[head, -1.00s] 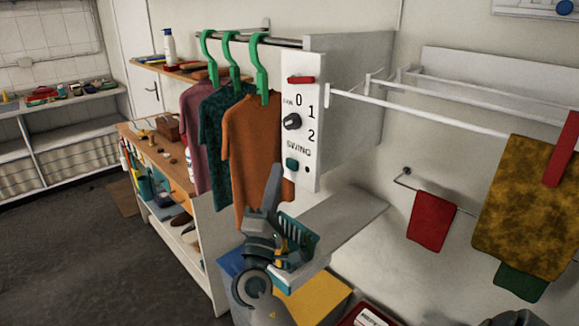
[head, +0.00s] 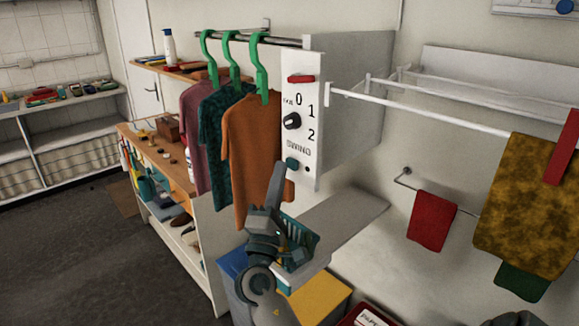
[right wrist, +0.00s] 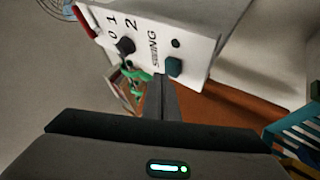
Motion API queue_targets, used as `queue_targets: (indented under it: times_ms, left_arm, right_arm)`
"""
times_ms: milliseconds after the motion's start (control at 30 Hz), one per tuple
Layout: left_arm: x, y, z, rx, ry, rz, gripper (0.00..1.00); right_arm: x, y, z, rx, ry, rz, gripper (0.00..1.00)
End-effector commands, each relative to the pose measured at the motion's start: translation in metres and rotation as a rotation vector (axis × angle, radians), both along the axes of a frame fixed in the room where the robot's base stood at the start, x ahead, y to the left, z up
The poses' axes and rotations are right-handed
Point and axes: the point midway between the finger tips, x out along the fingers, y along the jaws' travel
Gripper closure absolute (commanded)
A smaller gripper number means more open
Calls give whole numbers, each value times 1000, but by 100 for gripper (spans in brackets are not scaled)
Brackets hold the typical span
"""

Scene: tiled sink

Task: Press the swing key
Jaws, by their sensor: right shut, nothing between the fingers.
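The swing key is a small teal square button (head: 292,164) low on a white control panel (head: 296,72), under the word SWING. It also shows in the right wrist view (right wrist: 174,67), beside a dark round dot. My right gripper (head: 281,166) is shut and empty, its fingers pointing up at the panel's lower left edge. In the right wrist view the fingertips (right wrist: 159,78) appear just left of the key and very close to it. I cannot tell whether they touch it. My left gripper is not in view.
Above the key are a black dial (head: 291,121) with 0, 1, 2 and a red bar (head: 300,79). An orange shirt (head: 252,145) hangs close left of the panel. A teal basket (head: 300,238) is below on a pale shelf (head: 345,217). A drying rack (head: 430,112) extends right.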

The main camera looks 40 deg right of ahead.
Motion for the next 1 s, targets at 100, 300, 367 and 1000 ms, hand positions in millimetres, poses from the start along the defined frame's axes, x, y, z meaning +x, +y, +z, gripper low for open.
queue_targets:
  times_ms: [100, 300, 367, 1000]
  left_arm:
    - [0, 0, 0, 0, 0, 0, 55]
    - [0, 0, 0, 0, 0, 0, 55]
    - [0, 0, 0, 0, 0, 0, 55]
    - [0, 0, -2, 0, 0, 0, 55]
  right_arm:
    - [0, 0, 0, 0, 0, 0, 100]
    - [0, -1, 0, 0, 0, 0, 100]
    - [0, -1, 0, 0, 0, 0, 100]
    - [1, -8, 0, 0, 0, -1, 100]
